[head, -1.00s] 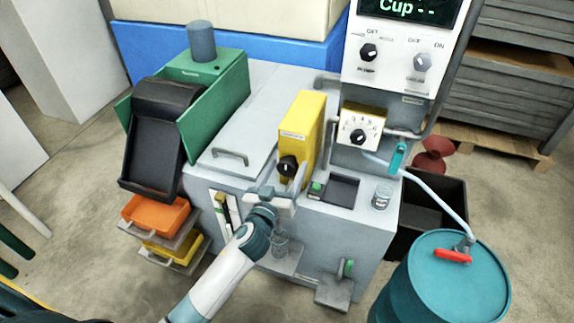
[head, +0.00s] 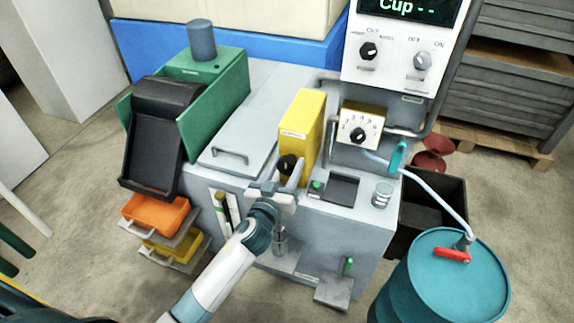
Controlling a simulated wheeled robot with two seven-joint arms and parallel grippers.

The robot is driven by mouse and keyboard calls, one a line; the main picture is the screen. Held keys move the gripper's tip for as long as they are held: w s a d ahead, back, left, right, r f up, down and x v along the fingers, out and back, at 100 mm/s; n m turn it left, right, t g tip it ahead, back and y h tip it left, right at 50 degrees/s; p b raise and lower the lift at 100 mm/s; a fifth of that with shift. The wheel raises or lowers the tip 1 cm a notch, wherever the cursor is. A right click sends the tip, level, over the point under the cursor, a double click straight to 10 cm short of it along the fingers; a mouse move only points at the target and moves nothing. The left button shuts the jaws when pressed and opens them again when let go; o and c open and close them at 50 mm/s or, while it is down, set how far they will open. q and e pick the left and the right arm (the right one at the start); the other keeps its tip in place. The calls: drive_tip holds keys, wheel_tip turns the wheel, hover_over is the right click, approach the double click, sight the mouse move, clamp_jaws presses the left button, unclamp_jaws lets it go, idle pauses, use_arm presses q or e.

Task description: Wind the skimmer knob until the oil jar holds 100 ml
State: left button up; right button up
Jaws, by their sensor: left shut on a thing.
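The yellow skimmer box (head: 303,125) stands on the front edge of the grey machine, with its black knob (head: 287,163) on the near face. My left gripper (head: 289,173) is at this knob and shut on it; its fingers and wrist partly cover the knob. The clear oil jar (head: 280,242) stands on a small shelf below, mostly hidden by my left wrist, and its oil level cannot be read. My right gripper is not in view.
A small glass cup (head: 382,193) stands on the machine top at right. A dial box (head: 361,124) and control panel (head: 408,47) reading "Cup --" rise behind it. A teal drum (head: 445,280) is at lower right. Orange and yellow trays are at left.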

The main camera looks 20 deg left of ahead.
use_arm(q)
drive_tip(key=shift+m, duration=0.3)
